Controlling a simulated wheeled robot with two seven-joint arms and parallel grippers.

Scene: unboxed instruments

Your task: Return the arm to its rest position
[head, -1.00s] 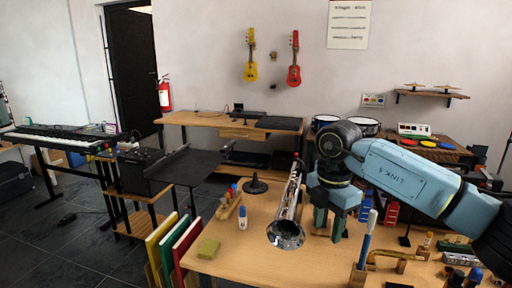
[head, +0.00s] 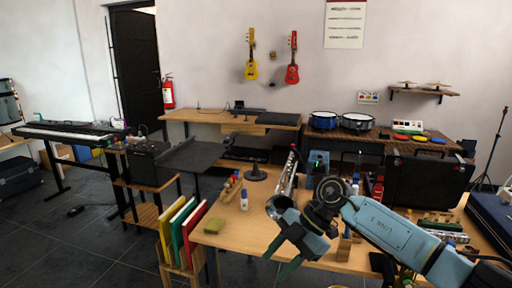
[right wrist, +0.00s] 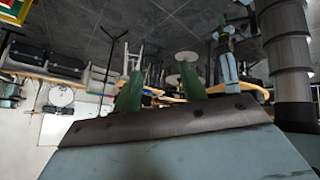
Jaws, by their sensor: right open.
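My right arm (head: 385,230) comes in from the lower right of the head view. Its gripper (head: 277,258) is open and empty, with green fingers pointing down and left near the table's front edge. In the right wrist view its two fingers (right wrist: 158,82) stand apart with nothing between them. My left gripper does not show.
A sponge-like block (head: 214,226), a small white bottle (head: 244,200) and a wooden rack (head: 231,188) stand on the table's left. Colored folders (head: 183,230) stand beside it. A black case (head: 428,182) is at the right.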

